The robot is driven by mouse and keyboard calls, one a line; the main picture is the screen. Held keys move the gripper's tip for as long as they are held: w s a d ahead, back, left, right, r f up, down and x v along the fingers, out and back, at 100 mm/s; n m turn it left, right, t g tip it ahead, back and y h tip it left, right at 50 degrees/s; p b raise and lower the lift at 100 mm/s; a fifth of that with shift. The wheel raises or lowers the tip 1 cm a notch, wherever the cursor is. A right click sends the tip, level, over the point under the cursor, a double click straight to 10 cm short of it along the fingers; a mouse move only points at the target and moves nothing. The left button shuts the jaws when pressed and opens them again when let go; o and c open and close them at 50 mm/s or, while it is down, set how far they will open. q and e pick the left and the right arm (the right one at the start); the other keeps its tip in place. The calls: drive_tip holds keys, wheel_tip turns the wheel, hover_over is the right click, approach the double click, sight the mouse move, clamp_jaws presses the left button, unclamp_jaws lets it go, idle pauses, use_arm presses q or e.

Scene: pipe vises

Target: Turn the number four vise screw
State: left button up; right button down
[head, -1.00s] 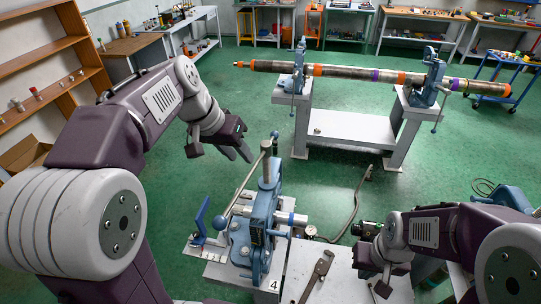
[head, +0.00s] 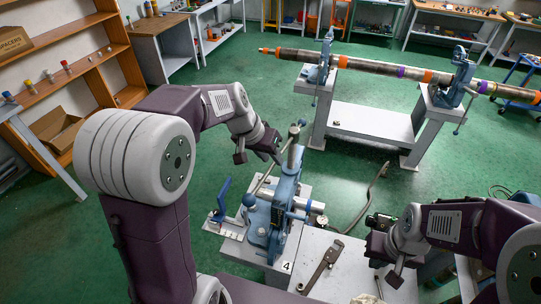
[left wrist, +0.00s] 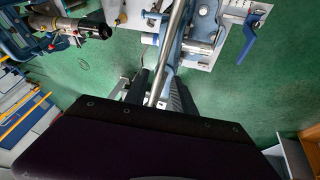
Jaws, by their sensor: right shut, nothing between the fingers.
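The blue number four vise (head: 272,215) stands on a grey bench, with a "4" label (head: 286,267) at its front. Its upright screw (head: 293,157) rises at the top, with a long metal handle bar (head: 263,180) sloping down to the left. My left gripper (head: 277,157) is at the upper part of the bar, left of the screw head. In the left wrist view its fingers (left wrist: 160,92) are apart, and the bar (left wrist: 170,50) runs between them in the picture; I cannot tell if either touches. My right gripper (head: 392,278) is shut and empty, right of the vise.
A pipe wrench (head: 321,266) lies on the bench right of the vise. A blue lever (head: 222,197) stands at the vise's left. Behind, a long pipe (head: 385,66) rests in vises on a stand (head: 370,122).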

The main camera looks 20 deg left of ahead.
use_arm(q)
drive_tip(key=c, duration=0.5)
drive_tip(key=shift+w+d, duration=0.1)
drive_tip(key=shift+d, duration=0.15)
idle(0.8)
